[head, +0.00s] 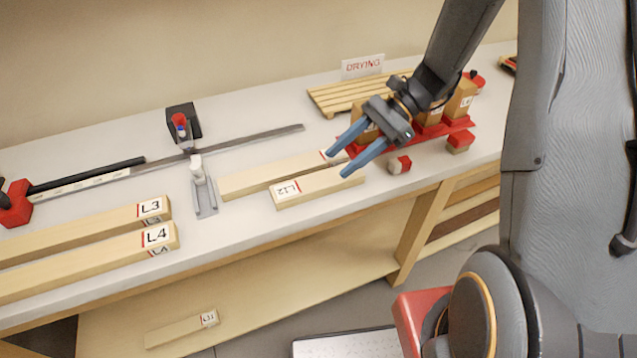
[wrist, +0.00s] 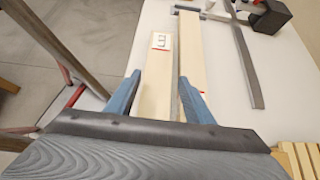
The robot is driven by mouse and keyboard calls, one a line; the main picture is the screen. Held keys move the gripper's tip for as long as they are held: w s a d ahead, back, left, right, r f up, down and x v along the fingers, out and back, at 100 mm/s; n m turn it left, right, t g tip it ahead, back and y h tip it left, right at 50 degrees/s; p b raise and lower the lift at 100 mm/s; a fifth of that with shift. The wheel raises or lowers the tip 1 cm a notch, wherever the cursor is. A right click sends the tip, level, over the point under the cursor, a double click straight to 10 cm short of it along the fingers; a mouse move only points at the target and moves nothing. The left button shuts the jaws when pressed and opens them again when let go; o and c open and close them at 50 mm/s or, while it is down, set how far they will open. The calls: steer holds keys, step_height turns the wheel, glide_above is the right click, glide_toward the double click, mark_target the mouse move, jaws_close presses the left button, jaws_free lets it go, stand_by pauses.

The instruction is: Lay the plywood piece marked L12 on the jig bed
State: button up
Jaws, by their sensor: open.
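The plywood piece L12 (head: 325,188) is a pale bar lying flat at the bench's front edge, its marked end to the left. A similar bar (head: 262,176) lies close behind it, its label partly covered by my gripper. My gripper (head: 338,162) is open and empty, with blue fingers over the right ends of these bars. In the wrist view, L12 (wrist: 156,85) runs between the fingertips (wrist: 159,76); I cannot tell their height above it. A grey metal channel (head: 205,196) with a white post stands left of L12. I cannot tell which part is the jig bed.
Bars L3 (head: 110,220) and L4 (head: 100,258) lie at the left. Behind them are a long metal rail (head: 250,139), a red clamp (head: 16,204) and a black block (head: 183,122). A slatted rack (head: 345,98) and red holder (head: 460,124) stand right.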

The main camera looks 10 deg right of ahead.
mark_target(319, 180)
steer(key=p+x, duration=0.2)
steer(key=x, duration=0.4)
steer(key=shift+s+a+f+p, duration=0.15)
steer(key=shift+s+f+p, duration=0.1)
steer(key=shift+p, duration=0.15)
steer(key=shift+c, duration=0.2)
steer(key=shift+w, duration=0.1)
steer(key=c, duration=0.9)
steer(key=shift+r, duration=0.1)
steer(key=shift+r+b, duration=1.35)
steer(key=shift+r, duration=3.6)
